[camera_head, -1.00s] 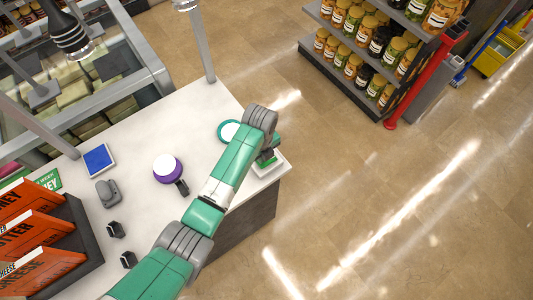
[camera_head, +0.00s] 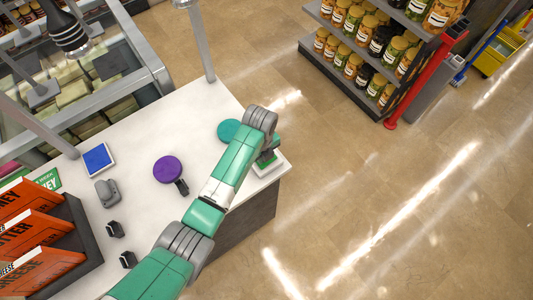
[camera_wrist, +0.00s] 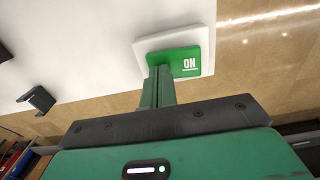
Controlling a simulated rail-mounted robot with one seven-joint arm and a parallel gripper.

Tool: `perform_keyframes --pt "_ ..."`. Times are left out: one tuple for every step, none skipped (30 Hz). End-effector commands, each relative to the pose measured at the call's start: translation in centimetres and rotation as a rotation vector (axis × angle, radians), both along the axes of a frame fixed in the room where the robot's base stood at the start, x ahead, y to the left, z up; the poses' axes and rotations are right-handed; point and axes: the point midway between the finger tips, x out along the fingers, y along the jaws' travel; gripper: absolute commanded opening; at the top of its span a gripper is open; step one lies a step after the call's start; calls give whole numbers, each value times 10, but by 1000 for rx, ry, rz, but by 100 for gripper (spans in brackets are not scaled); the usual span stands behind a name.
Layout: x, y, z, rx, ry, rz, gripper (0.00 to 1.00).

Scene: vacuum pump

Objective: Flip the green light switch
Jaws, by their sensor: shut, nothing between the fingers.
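The green light switch (camera_wrist: 186,63) is a green rocker marked ON in a white square plate. In the head view it (camera_head: 266,163) sits at the right corner of the white counter, partly hidden by my arm. My gripper (camera_wrist: 160,72) is shut and empty. Its fingertips reach the left part of the green rocker in the wrist view and appear to press on it or touch it. In the head view the gripper is mostly hidden behind my wrist.
A purple disc (camera_head: 168,169) and a teal disc (camera_head: 229,131), both unlit, stand on the counter (camera_head: 145,137). A blue square (camera_head: 98,158), a grey device (camera_head: 107,193) and small black holders (camera_head: 115,230) lie on the left. Open floor is on the right.

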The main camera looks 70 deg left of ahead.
Motion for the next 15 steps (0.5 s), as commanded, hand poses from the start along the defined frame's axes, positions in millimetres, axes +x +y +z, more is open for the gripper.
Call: perform_keyframes --pt "0 0 8 0 0 0 0" --pt "0 0 11 0 0 0 0" --pt "0 0 15 0 0 0 0" --pt "0 0 19 0 0 0 0" --pt "0 0 22 0 0 0 0" --pt "0 0 25 0 0 0 0" --pt "0 0 28 0 0 0 0" --pt "0 0 31 0 0 0 0" --pt "0 0 34 0 0 -1 0" --pt "0 0 37 0 0 -1 0" --pt "0 0 40 0 0 -1 0" --pt "0 0 44 0 0 -1 0" --pt "0 0 47 0 0 -1 0" --pt "0 0 49 0 0 -1 0" --pt "0 0 53 0 0 -1 0"
